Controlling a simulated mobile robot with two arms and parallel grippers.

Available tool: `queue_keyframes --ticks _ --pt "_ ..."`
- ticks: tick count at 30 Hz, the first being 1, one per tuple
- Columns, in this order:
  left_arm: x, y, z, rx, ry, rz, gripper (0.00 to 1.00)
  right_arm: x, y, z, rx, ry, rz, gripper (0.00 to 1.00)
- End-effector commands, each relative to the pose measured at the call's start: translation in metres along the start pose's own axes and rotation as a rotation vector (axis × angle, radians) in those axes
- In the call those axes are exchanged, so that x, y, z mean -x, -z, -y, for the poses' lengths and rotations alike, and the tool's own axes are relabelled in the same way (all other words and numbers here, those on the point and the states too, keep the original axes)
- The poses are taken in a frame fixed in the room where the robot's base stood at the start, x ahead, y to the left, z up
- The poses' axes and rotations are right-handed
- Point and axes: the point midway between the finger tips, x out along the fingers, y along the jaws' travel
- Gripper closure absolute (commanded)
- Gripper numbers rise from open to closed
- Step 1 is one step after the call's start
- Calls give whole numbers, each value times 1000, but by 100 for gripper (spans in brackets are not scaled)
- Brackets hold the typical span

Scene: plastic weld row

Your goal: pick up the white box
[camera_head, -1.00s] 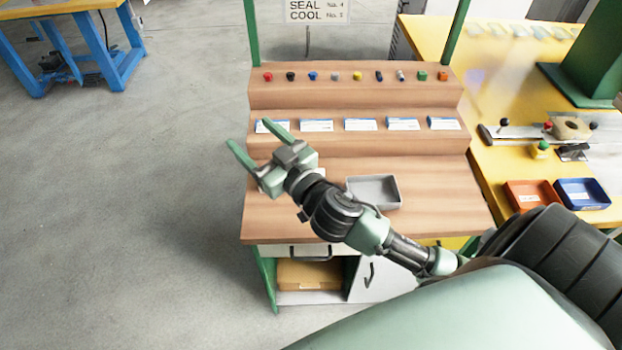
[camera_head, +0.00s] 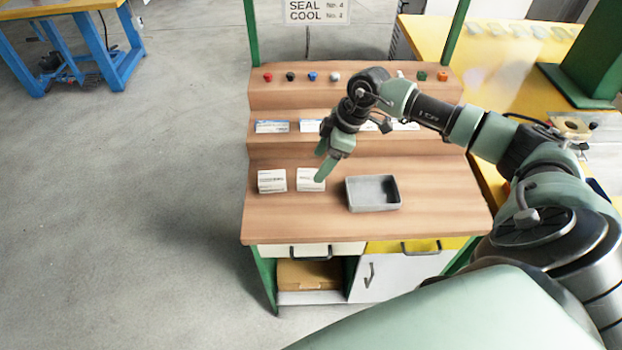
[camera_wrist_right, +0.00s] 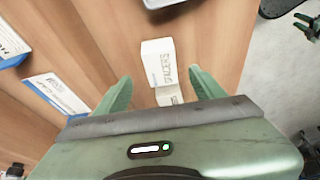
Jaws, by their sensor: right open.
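Two white boxes stand side by side on the wooden bench top in the head view, a left one (camera_head: 272,182) and a right one (camera_head: 308,184). My right gripper (camera_head: 320,166) is open over the right box, pointing down, and partly covers it. In the right wrist view a white box with print (camera_wrist_right: 158,62) lies ahead of and between the open fingers (camera_wrist_right: 161,76). A second white printed surface shows below it, partly hidden by the gripper body; I cannot tell whether it is the other box. A small dark-and-green shape at the right edge may be my left gripper (camera_wrist_right: 307,25).
A grey tray (camera_head: 373,205) stands right of the boxes. Labelled cards (camera_head: 272,127) line the lower step behind, and small coloured parts (camera_head: 335,76) stand on the upper step. The bench top's front left is clear.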

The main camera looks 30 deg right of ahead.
Motion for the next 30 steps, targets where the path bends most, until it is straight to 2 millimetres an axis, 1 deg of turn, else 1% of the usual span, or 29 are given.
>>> queue_keyframes --ticks 1,5,9,12,15,21,22,23,24,26,27,29,30 --pt "1 0 0 0 0 0 64 -7 1 1 1 3 -2 31" --pt "4 0 0 0 0 0 64 -22 2 2 1 5 -3 31" --pt "9 1 0 0 0 0 64 -43 3 2 3 5 -5 31" --pt "8 1 0 0 0 0 64 -57 2 2 3 4 -5 31" --pt "8 1 0 0 0 0 64 -63 2 2 3 2 -6 31" --pt "8 1 0 0 0 -1 64 -64 2 2 4 2 -6 31" --pt "8 1 0 0 0 -1 64 -64 2 2 4 2 -6 34" --pt "8 1 0 0 0 -1 64 -64 2 2 4 2 -6 42" --pt "8 1 0 0 0 -1 64 -64 2 2 4 2 -6 53" --pt "8 1 0 0 0 -1 64 -64 2 2 4 2 -6 70" --pt "8 1 0 0 0 -1 64 -64 2 2 4 2 -6 81" --pt "8 1 0 0 0 -1 64 -64 2 2 5 2 -6 97" --pt "8 1 0 0 0 -1 64 -64 2 2 5 2 -6 97"
